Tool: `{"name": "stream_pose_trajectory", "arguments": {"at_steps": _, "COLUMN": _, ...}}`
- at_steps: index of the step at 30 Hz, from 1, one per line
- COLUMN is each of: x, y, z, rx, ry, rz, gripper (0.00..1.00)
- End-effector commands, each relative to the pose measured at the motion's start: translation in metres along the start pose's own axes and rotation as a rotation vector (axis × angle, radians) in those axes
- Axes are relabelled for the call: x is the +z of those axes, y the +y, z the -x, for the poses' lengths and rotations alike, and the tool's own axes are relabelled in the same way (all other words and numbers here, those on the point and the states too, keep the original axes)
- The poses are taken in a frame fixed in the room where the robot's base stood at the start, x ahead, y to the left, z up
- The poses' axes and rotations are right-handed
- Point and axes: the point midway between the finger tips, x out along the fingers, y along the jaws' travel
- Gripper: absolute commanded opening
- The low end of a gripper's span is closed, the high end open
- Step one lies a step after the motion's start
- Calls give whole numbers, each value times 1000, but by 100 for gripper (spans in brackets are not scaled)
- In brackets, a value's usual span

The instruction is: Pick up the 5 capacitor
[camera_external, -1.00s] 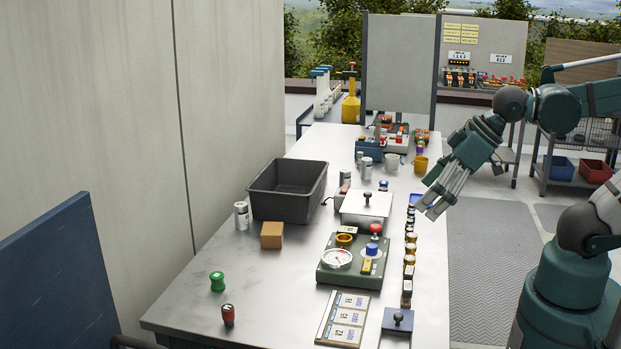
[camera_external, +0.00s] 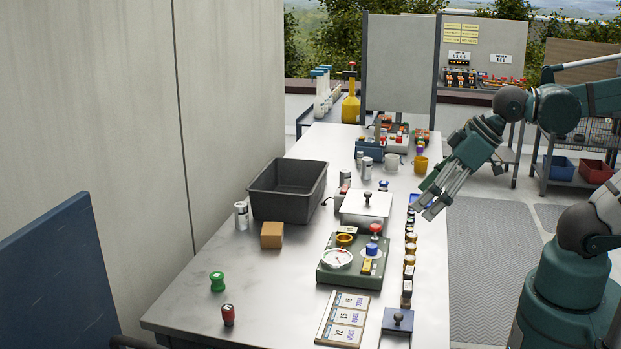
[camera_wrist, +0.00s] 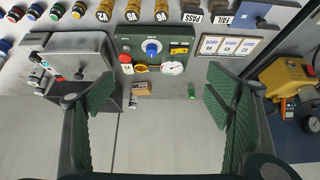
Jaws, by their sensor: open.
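No part is clearly marked as the 5 capacitor. In the wrist view, dark-yellow cylinders stand in a row at the top edge; the middle one (camera_wrist: 132,10) has a label that looks like V5, partly cut off. Silver cans, their marks unreadable, stand at the table's far end (camera_external: 366,168), beside the black bin (camera_external: 241,215), and at left in the wrist view (camera_wrist: 36,79). My gripper (camera_external: 424,209) is open and empty, above the table's right edge near the lidded box (camera_external: 366,204).
A green tester with a gauge (camera_external: 353,262) sits mid-table. A black bin (camera_external: 288,188), tan box (camera_external: 271,236), green knob (camera_external: 217,281) and label panel (camera_external: 343,319) stand around it. The left front table is mostly clear.

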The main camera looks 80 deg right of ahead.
Motion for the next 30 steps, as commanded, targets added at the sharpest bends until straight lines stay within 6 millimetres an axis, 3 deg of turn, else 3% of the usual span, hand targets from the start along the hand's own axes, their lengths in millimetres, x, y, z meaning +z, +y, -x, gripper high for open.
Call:
{"name": "stream_pose_trajectory", "arguments": {"at_steps": 1, "x": 0, "y": 0, "z": 0, "rx": 0, "ry": 0, "rz": 0, "gripper": 71}}
{"name": "stream_pose_trajectory", "arguments": {"at_steps": 10, "x": 0, "y": 0, "z": 0, "rx": 0, "ry": 0, "rz": 0, "gripper": 34}}
{"name": "stream_pose_trajectory", "arguments": {"at_steps": 23, "x": -2, "y": 0, "z": 3, "rx": 0, "ry": 0, "rz": 0, "gripper": 34}}
{"name": "stream_pose_trajectory", "arguments": {"at_steps": 30, "x": -15, "y": 0, "z": 22, "rx": 0, "ry": 0, "rz": 0, "gripper": 34}}
